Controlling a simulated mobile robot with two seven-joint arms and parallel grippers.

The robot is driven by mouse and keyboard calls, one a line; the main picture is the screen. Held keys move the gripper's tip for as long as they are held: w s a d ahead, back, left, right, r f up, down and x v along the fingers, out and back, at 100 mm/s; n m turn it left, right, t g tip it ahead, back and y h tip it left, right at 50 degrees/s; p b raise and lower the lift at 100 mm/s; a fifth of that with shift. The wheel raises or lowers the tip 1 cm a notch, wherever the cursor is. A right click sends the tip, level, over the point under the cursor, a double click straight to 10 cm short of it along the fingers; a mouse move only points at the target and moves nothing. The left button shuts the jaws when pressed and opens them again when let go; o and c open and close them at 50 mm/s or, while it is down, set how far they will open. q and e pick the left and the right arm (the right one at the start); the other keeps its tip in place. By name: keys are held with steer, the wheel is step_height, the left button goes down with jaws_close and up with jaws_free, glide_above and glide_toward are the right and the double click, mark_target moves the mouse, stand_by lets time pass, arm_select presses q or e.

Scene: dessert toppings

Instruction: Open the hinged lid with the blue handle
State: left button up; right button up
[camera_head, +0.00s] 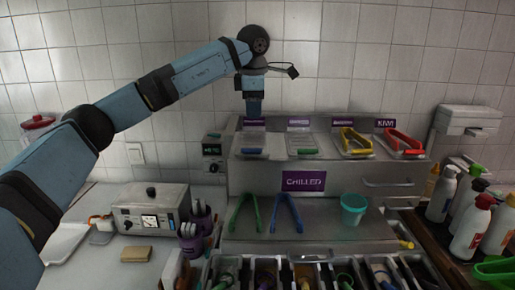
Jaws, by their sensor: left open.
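A steel chilled unit (262,182) stands against the tiled wall with a row of lids on top, each under a purple label. The leftmost lid (262,142) has a small blue handle (252,151) at its front edge and looks shut. My left gripper (254,113) points down above the back of this lid, apart from the blue handle. It is open and I see nothing in it; its fingers are small and dark here. My right gripper is not in view.
Green tongs (243,213), blue tongs (288,213) and a teal cup (353,208) are on the lower shelf. Bottles (470,228) crowd the right side.

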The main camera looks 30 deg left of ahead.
arm_select(q)
steer(key=f, duration=0.4)
steer(key=w+a+f+p, duration=0.1)
steer(key=f, duration=0.3)
steer(key=w+f+p, duration=0.1)
steer(key=f, duration=0.3)
steer(key=shift+a, duration=0.25)
steer(key=shift+w+f+p, duration=0.15)
steer(key=shift+f+p, duration=0.15)
steer(key=shift+f, duration=0.4)
steer(key=shift+c, duration=0.8)
jaws_close()
